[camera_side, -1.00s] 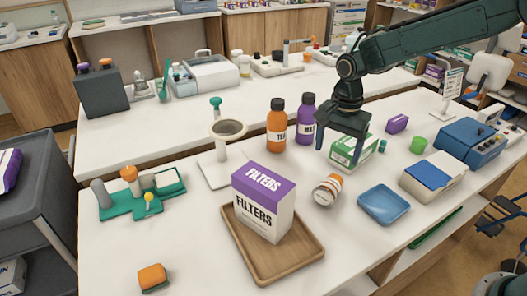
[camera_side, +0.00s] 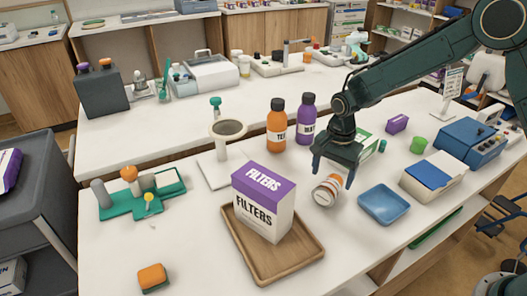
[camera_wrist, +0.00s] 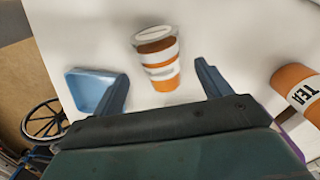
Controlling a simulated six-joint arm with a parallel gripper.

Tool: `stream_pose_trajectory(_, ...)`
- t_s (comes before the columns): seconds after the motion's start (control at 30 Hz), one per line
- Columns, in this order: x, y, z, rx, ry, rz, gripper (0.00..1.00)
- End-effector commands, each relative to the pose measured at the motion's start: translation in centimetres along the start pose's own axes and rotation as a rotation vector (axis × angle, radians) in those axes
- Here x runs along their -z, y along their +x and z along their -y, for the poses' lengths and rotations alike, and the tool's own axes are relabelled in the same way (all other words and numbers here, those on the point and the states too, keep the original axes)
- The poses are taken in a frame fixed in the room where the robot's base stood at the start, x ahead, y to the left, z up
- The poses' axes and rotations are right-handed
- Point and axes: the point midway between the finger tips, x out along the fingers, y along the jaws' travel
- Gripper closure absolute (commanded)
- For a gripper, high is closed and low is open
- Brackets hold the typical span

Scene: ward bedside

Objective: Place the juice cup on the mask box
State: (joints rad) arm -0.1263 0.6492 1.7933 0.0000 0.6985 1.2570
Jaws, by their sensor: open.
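The orange-and-white banded cup (camera_side: 327,190), which I take as the juice cup, is on the white table and looks tipped on its side. In the wrist view the cup (camera_wrist: 157,58) shows between and just beyond my fingertips. My gripper (camera_side: 333,174) is open, pointing down over the cup, with nothing held; its fingers (camera_wrist: 161,74) are spread wide. A white box with a blue top panel (camera_side: 433,178), possibly the mask box, is at the right. A green-and-white box (camera_side: 366,143) is partly hidden behind my gripper; its label is unreadable.
A blue tray (camera_side: 384,204) lies right of the cup. The tall FILTERS box (camera_side: 264,202) stands on a wooden tray (camera_side: 285,262) to the left. Orange TEA (camera_side: 276,127) and purple (camera_side: 306,122) bottles stand behind. A green cup (camera_side: 418,145) is at the back right.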

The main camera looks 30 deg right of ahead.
Motion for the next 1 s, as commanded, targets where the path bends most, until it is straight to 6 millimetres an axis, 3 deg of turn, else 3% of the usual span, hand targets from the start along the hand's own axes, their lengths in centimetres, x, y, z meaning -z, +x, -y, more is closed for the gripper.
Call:
stream_pose_trajectory(0.43,0.2,4.5,0.0,-0.002,0.0,0.001,0.23)
stream_pose_trajectory(1.0,0.2,4.8,0.0,0.0,0.0,0.0,0.23)
